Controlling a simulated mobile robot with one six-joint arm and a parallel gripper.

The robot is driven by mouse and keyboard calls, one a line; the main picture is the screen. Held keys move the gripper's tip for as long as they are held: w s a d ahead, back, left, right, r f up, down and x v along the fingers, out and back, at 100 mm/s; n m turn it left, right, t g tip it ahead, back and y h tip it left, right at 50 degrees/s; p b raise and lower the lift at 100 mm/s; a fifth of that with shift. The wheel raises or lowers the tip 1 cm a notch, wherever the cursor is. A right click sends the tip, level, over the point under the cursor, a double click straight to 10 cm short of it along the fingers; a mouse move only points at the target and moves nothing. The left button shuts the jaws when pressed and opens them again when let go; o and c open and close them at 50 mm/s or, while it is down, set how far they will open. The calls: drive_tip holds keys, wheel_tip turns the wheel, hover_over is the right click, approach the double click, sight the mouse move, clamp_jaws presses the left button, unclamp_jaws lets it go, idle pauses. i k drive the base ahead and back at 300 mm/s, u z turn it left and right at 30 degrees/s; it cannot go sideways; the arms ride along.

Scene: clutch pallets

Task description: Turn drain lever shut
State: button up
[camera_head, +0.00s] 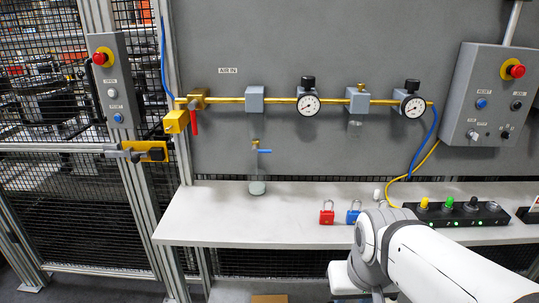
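A small blue lever (265,151) sits on a brass valve (256,143) on the grey panel, below the air line. I take it to be the drain lever. It points right, roughly level, and I cannot tell from this whether the valve is open. A clear jar with greenish liquid (257,188) stands on the shelf below it. My white and grey arm is at the lower right, in front of the shelf and apart from the lever. My gripper is not visible.
A yellow air pipe (230,99) with two gauges runs across the panel. A red lever (194,122) hangs at its left end. A red padlock (326,216) and a blue padlock (353,216) stand on the shelf (210,215).

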sight(255, 150)
drive_tip(key=u, duration=0.55)
drive_tip(key=i, duration=0.9)
drive_tip(key=z, duration=0.6)
